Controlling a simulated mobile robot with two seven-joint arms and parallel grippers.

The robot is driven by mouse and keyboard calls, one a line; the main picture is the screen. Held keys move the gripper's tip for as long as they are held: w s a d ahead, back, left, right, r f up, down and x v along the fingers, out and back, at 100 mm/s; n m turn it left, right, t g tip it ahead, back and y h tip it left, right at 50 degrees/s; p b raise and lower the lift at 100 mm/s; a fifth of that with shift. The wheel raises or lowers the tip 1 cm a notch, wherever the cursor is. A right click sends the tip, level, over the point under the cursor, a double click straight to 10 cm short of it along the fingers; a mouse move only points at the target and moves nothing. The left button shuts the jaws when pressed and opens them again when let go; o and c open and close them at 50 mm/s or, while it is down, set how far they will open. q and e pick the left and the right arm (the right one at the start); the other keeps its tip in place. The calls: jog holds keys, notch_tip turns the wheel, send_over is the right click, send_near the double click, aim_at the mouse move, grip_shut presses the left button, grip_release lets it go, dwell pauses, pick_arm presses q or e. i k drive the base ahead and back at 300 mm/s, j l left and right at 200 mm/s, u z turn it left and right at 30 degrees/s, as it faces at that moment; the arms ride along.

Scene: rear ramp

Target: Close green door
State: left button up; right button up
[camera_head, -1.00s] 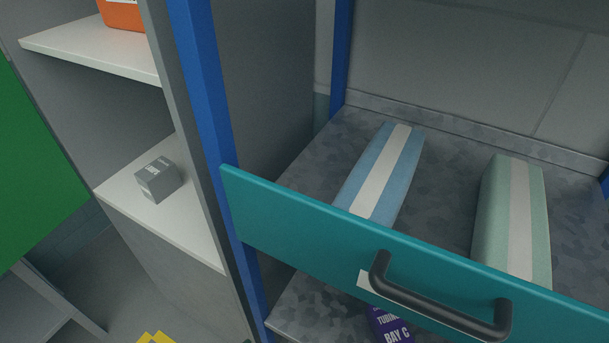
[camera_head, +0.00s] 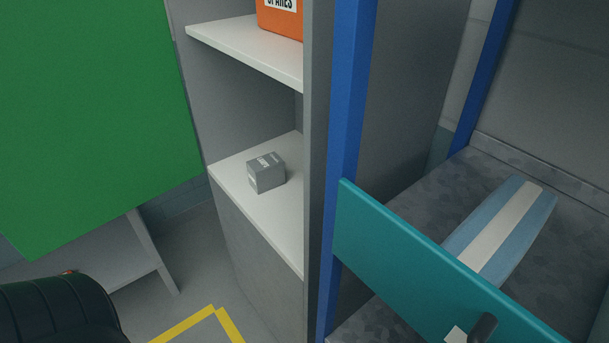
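The green door (camera_head: 95,120) is a large flat panel at the left of the head view. It stands open, swung out to the left of a grey cabinet (camera_head: 245,235). The cabinet's white shelves are exposed, with a small grey box (camera_head: 266,173) on the lower one and an orange container (camera_head: 281,17) on the upper one. A dark, rounded ribbed part, likely of my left arm, shows at the bottom left, below the door and apart from it in the picture. Neither gripper is in view.
A blue-framed rack (camera_head: 345,150) stands right of the cabinet, with a teal front panel (camera_head: 430,265) and dark handle (camera_head: 482,328). A blue-and-white package (camera_head: 500,230) lies behind the panel. Yellow tape (camera_head: 228,322) marks open floor at bottom centre.

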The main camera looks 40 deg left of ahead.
aim_at(96, 124)
jog(key=k, duration=0.25)
jog(key=k+u, duration=0.2)
jog(key=u, duration=0.15)
jog(key=k+j+u, duration=0.1)
jog(key=u, duration=0.25)
jog(key=j+u, duration=0.3)
jog(key=i+j+u, duration=0.1)
jog(key=j+u, duration=0.25)
jog(key=i+j, duration=0.2)
jog(key=j, duration=0.2)
jog(key=i+j, duration=0.2)
jog(key=j, duration=0.2)
